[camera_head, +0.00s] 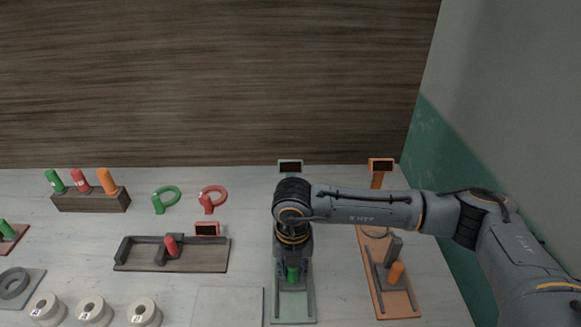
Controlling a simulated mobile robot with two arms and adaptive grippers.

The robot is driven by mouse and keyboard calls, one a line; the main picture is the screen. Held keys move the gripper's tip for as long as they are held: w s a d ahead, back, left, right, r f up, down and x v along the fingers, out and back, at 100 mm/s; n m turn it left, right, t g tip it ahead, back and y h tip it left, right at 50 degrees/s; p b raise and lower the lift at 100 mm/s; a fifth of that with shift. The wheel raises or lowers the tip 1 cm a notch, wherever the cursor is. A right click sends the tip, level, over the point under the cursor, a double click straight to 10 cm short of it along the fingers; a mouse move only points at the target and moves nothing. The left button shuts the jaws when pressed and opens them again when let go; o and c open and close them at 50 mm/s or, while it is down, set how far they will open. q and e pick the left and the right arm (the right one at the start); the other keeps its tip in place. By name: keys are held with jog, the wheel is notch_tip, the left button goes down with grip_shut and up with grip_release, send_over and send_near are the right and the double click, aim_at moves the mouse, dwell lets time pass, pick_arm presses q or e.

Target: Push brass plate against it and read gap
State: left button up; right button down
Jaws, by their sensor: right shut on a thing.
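My right gripper (292,268) points down over the pale green fixture (293,307) and is shut on its green handle (293,275). The gripper and forearm hide the middle of this fixture. A green-framed display (290,167) stands at its far end; its dark screen shows no reading I can make out. I cannot pick out a brass-coloured plate. A dark wooden fixture (200,258) to the left has a red handle (171,245) on a grey block and a red-framed display (207,229). My left gripper is not in view.
An orange fixture (408,302) with an orange handle (397,272) and display (381,164) stands right, partly under my arm. A wooden rack (91,202), two ring tools (168,197) (213,197), white rolls (93,311) and a pale square board (227,305) lie left.

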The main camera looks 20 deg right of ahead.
jog(key=shift+s+a, duration=0.15)
jog(key=shift+s, duration=0.4)
dwell(0.4)
jog(key=shift+c, duration=0.6)
grip_release()
jog(key=shift+r+p, duration=1.8)
jog(key=shift+r, duration=1.75)
jog(key=shift+s+f, duration=0.1)
jog(key=shift+f, duration=0.05)
